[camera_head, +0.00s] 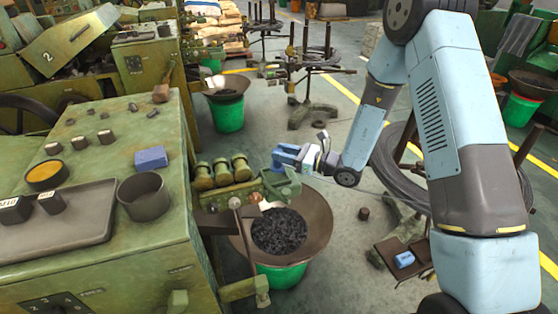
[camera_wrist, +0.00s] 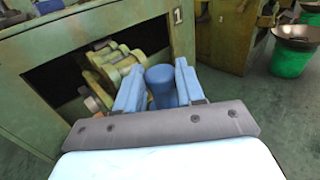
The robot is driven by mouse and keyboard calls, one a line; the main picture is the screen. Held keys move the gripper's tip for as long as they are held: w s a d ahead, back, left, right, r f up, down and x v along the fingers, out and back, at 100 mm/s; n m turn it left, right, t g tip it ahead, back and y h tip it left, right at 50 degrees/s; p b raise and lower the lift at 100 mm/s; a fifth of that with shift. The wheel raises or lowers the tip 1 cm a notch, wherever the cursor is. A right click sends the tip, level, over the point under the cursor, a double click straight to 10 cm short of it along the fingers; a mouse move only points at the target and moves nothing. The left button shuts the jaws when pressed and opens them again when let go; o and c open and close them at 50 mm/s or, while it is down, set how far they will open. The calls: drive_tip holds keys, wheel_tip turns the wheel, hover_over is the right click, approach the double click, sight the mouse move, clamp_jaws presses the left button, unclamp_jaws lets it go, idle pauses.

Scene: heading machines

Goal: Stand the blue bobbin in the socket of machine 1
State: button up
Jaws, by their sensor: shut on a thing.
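The blue bobbin (camera_wrist: 160,82) is a smooth, rounded blue cylinder in the wrist view. It sits between the two light-blue fingers of my gripper (camera_wrist: 159,86), which is shut on it. In the head view my gripper (camera_head: 287,156) is out over the floor side of the near green machine, to the right of its brass rollers; the bobbin cannot be told apart from the fingers there. Machine 1 (camera_wrist: 45,58) carries a "1" plate in the wrist view, with an open bay of yellowish rollers behind the fingers. I cannot make out its socket.
The near machine top (camera_head: 120,270) holds a dark cup (camera_head: 144,197), a grey tray (camera_head: 75,235) and a blue block (camera_head: 151,158). A wide pan (camera_head: 318,222) of dark pieces stands below my gripper. A small stand (camera_head: 388,246) bears another blue thing (camera_head: 404,259). Wire coils lie right.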

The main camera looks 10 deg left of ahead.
sight(280, 166)
drive_tip(key=shift+a+f, duration=0.3)
drive_tip(key=f, duration=0.3)
drive_tip(key=shift+w+a, duration=0.15)
drive_tip(key=shift+w, duration=0.1)
drive_tip(key=shift+s+a+f, duration=0.1)
drive_tip(key=shift+f, duration=0.2)
drive_tip(key=shift+f, duration=0.1)
drive_tip(key=o, duration=1.1)
drive_tip(key=s+d, duration=0.2)
drive_tip(key=d, duration=1)
